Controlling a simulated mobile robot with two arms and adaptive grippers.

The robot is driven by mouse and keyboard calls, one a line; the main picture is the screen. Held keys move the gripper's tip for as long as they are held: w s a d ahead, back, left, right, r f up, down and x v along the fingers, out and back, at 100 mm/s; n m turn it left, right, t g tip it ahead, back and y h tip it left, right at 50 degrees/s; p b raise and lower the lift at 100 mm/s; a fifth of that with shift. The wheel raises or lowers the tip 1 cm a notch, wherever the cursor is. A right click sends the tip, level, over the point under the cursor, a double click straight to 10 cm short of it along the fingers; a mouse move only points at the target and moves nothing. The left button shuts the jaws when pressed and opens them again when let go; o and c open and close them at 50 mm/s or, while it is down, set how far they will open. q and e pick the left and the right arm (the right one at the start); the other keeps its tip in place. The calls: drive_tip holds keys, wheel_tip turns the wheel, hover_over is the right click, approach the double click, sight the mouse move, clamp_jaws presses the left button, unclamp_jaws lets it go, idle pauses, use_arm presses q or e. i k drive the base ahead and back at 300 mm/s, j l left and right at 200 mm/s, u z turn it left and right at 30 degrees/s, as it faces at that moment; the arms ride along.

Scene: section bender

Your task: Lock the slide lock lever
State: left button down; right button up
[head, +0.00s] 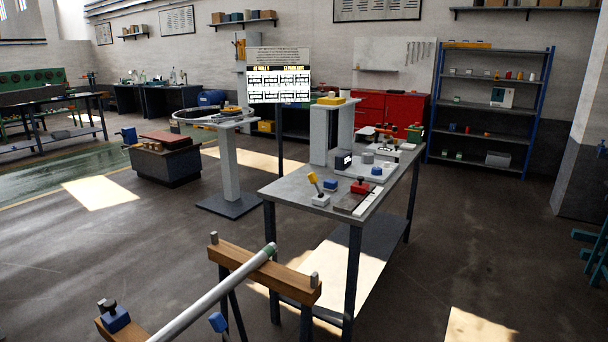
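No part labelled as the slide lock lever can be made out. On the grey worktable (285,188), a small lever with a yellow handle (313,179) leans to the left above a pale block (320,200). Near it are a blue part (330,184) and a red block (360,188) with a dark knob, beside a light scale-like strip (368,201). These parts are small, and I cannot tell which one is the slide lock lever or its position. Neither of my grippers is in view.
A silver pipe (212,294) with a green end lies across wooden supports (265,272) in front of the worktable. A pedestal machine (229,155) and a dark cabinet (165,165) stand left. A blue-framed shelf (485,105) stands behind. Floor on the right is open.

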sight(313, 177)
drive_tip(key=i+l+u, duration=0.15)
drive_tip(key=i+l, duration=0.15)
drive_tip(key=i+l+u, duration=0.15)
drive_tip(key=i+l, duration=0.25)
drive_tip(key=i+l+u, duration=0.2)
drive_tip(key=i+l, duration=0.2)
drive_tip(key=i+l+u, duration=0.15)
drive_tip(key=i+l, duration=0.2)
drive_tip(key=l, duration=0.15)
drive_tip(key=i+l+u, duration=0.15)
drive_tip(key=i+l, duration=0.15)
drive_tip(key=l, duration=0.15)
